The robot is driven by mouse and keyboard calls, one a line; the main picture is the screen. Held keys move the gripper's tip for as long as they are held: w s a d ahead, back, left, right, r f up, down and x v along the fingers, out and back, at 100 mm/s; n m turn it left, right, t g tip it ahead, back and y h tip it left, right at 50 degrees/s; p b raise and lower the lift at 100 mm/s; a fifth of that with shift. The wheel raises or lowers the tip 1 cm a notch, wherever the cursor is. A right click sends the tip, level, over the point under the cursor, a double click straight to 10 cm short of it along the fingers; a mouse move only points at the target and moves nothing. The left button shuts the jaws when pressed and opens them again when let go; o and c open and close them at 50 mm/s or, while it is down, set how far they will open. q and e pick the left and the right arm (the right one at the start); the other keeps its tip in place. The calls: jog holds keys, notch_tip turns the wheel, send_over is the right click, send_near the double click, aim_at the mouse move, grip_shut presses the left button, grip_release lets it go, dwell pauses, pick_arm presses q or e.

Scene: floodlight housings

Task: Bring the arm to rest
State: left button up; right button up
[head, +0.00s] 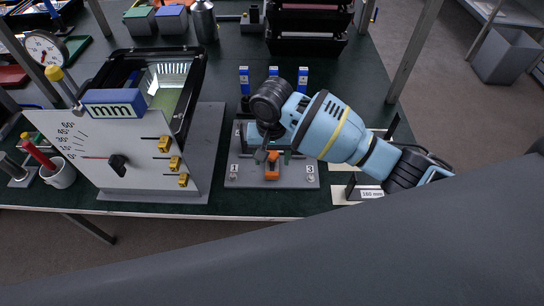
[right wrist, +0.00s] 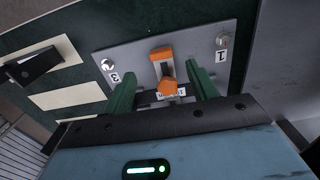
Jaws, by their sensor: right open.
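My right arm comes in from the right in the head view, and its right gripper (head: 273,157) is low over a grey plate (head: 242,178) at the table's front edge. The plate carries an orange lever (head: 272,173) and number labels, 3 among them. In the right wrist view the green fingers of the right gripper (right wrist: 163,92) stand apart, one on each side of the orange lever (right wrist: 162,65). I see gaps between lever and fingers; nothing is gripped. The grey plate (right wrist: 135,58) there shows labels 3 and 1. My left gripper is not in view.
Left of the plate stands a white dial panel (head: 110,145) with yellow clips and a blue "mm" block (head: 114,103). Behind it is a black-framed floodlight housing (head: 188,72). Several blue posts (head: 273,72) stand behind the plate. A grey bin (head: 506,55) is on the floor at right.

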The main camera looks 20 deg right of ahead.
jog(key=s+a+f, duration=0.1)
jog(key=s, duration=0.1)
jog(key=s+a+f+n+y, duration=0.1)
jog(key=s+f, duration=0.1)
jog(key=s, duration=0.1)
jog(key=s+a+f+n, duration=0.1)
jog(key=s+f, duration=0.1)
jog(key=shift+s+y, duration=0.25)
jog(key=shift+y, duration=0.15)
jog(key=s+f+n+y, duration=0.1)
jog(key=s+f+n, duration=0.15)
jog(key=s, duration=0.55)
jog(key=s+d+t+h, duration=0.2)
jog(key=s+d+h, duration=0.1)
jog(key=s+d, duration=1.3)
jog(key=w+a+f+t+y, duration=0.1)
jog(key=w+a+f+t, duration=0.1)
jog(key=f+t, duration=0.1)
jog(key=w+a+f+t+y, duration=0.1)
jog(key=w+a+f+t, duration=0.1)
jog(key=f, duration=0.4)
jog(key=shift+w+a+f+n+t, duration=0.25)
jog(key=shift+w+n+t, duration=0.2)
jog(key=shift+w+t, duration=0.55)
jog(key=shift+s, duration=0.2)
